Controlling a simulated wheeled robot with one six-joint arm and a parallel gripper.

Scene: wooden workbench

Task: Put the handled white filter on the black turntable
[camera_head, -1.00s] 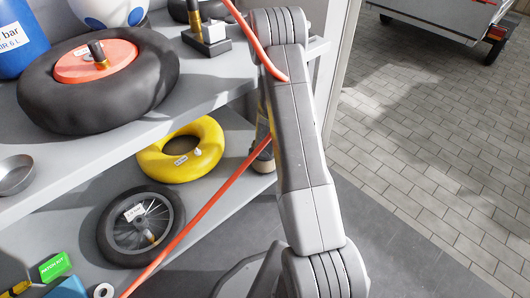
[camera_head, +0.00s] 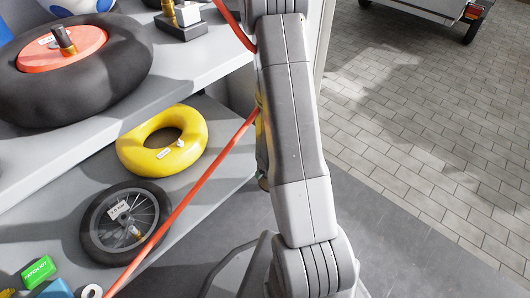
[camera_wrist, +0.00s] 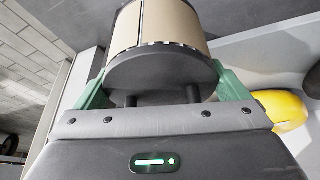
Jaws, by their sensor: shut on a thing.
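The handled filter (camera_wrist: 165,28) shows in the wrist view as a pale tan cylinder with a dark end cap and two short dark posts facing me. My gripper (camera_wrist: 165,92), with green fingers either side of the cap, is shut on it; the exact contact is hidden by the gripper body. In the head view the gripper and filter are hidden behind or beyond my arm. I cannot make out a black turntable in either view.
A grey shelf unit stands at left. Its upper shelf holds a black tyre with an orange hub (camera_head: 62,58) and a black block (camera_head: 181,25). Below are a yellow ring (camera_head: 162,141), a spoked wheel (camera_head: 127,222) and a green box (camera_head: 38,271).

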